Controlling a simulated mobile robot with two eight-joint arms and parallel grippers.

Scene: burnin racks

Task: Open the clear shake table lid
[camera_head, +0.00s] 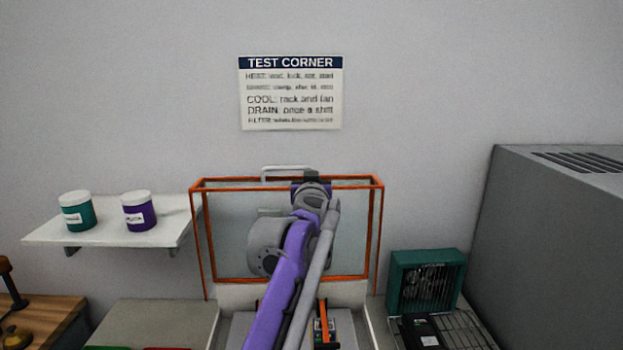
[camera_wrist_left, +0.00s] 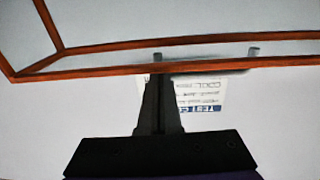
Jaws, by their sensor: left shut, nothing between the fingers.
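The clear shake table lid (camera_head: 230,235) has an orange frame and stands roughly upright, raised over the back of the pale table base (camera_head: 238,296). Its grey bar handle (camera_head: 286,168) is at the top edge. In the left wrist view, the orange frame (camera_wrist_left: 210,66) crosses the top, with two handle posts showing. My left gripper (camera_head: 312,177) is at the lid's top edge, beside the handle's right end, with my arm covering much of the lid. In the wrist view its fingers (camera_wrist_left: 160,85) are together and empty, close below the frame; contact is unclear. My right gripper is out of view.
A shelf (camera_head: 110,238) with a teal jar (camera_head: 77,211) and a purple jar (camera_head: 139,210) is on the left. A teal fan (camera_head: 427,281) stands on a wire rack to the right, beside a large grey cabinet (camera_head: 560,250). A sign (camera_head: 290,93) hangs behind.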

